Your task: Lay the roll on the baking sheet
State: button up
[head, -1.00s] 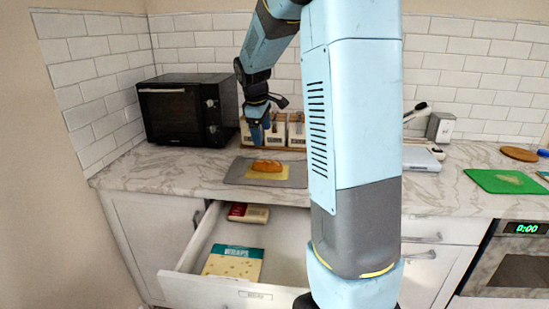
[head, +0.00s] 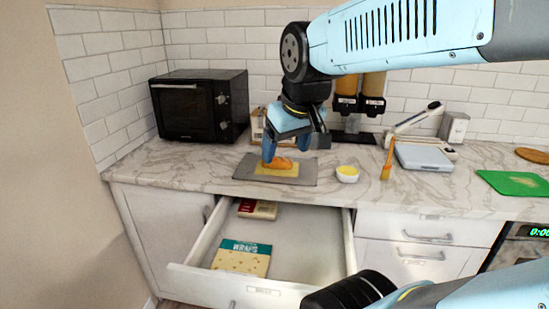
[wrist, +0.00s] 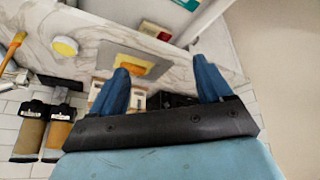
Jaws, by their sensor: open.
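The roll (head: 279,163), orange-brown, lies on a yellow sheet (head: 263,172) on the flat grey baking sheet (head: 244,171) on the counter, left of centre in the head view. The grey baking sheet (wrist: 104,56) also shows in the wrist view, with an orange patch at the left finger that looks like the roll. My gripper (head: 285,154) points down just over the roll in the head view, its blue fingers spread. In the wrist view my gripper (wrist: 160,65) has nothing between its fingertips. Whether a finger touches the roll is unclear.
A black oven (head: 200,105) stands to the left. A small yellow-filled bowl (head: 347,174) and an orange brush (head: 387,163) stand to the right. An open drawer (head: 305,255) below holds a wraps packet (head: 242,257). Dispensers (head: 359,98) stand behind.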

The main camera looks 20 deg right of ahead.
jog(key=shift+m, duration=0.5)
jog(key=s, duration=0.1)
jog(key=s+a, duration=0.1)
jog(key=s+f, duration=0.1)
jog(key=shift+s+a, duration=0.15)
jog(key=shift+s, duration=0.2)
jog(key=shift+s, duration=0.1)
dwell(0.3)
